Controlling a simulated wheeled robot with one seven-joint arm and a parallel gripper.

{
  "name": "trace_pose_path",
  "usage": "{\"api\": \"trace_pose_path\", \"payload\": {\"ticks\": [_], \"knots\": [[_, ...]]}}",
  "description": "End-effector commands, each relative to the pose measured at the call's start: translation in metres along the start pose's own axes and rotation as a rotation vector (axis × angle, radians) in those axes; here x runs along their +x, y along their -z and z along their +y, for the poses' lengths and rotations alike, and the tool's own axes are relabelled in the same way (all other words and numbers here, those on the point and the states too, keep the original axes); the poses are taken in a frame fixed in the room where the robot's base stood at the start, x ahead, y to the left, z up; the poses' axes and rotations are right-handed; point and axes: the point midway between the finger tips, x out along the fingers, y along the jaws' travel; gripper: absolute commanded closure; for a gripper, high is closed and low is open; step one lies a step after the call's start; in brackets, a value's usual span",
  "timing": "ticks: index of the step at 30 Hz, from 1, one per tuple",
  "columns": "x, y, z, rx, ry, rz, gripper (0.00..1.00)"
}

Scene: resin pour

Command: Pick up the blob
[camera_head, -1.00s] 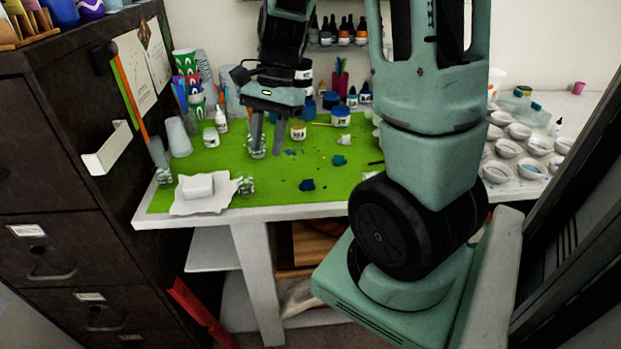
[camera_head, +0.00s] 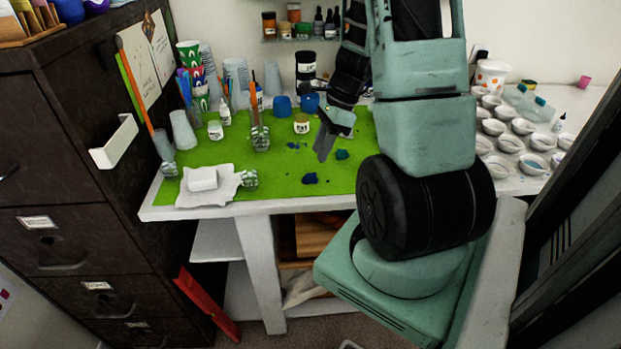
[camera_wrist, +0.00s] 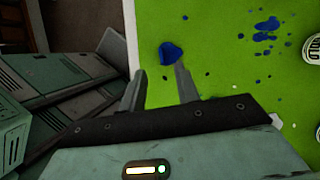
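A dark blue blob (camera_head: 310,178) lies on the green mat (camera_head: 270,185) close to the table's front edge. A dark teal blob (camera_head: 342,154) lies farther back to its right. In the head view my gripper (camera_head: 321,156) points down over the mat, behind and slightly right of the dark blue blob. In the wrist view the dark blue blob (camera_wrist: 171,53) appears just beyond the fingertips, near the right finger. My gripper (camera_wrist: 158,70) is open, with its fingers apart and nothing between them. The teal blob is not seen in the wrist view.
Small blue splatters (camera_head: 293,145) mark the mat. A glass jar with tools (camera_head: 260,138) and a small labelled jar (camera_head: 301,124) stand behind. A white block (camera_head: 203,179) lies on a cloth at left. Several white bowls (camera_head: 532,164) stand at right. The mat's front middle is mostly clear.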

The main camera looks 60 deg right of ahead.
Motion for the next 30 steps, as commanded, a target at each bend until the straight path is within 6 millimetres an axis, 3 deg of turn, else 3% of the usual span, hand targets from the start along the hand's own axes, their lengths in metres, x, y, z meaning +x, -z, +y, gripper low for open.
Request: {"api": "trace_pose_path", "payload": {"ticks": [8, 18, 26, 30], "knots": [[0.022, 0.001, 0.0, 0.001, -0.001, -0.001, 0.68], [0.065, 0.003, -0.001, 0.0, -0.002, -0.001, 0.68], [0.068, 0.002, -0.002, -0.001, 0.001, 0.0, 0.68], [0.067, 0.002, -0.002, -0.002, 0.001, 0.0, 1.0]]}}
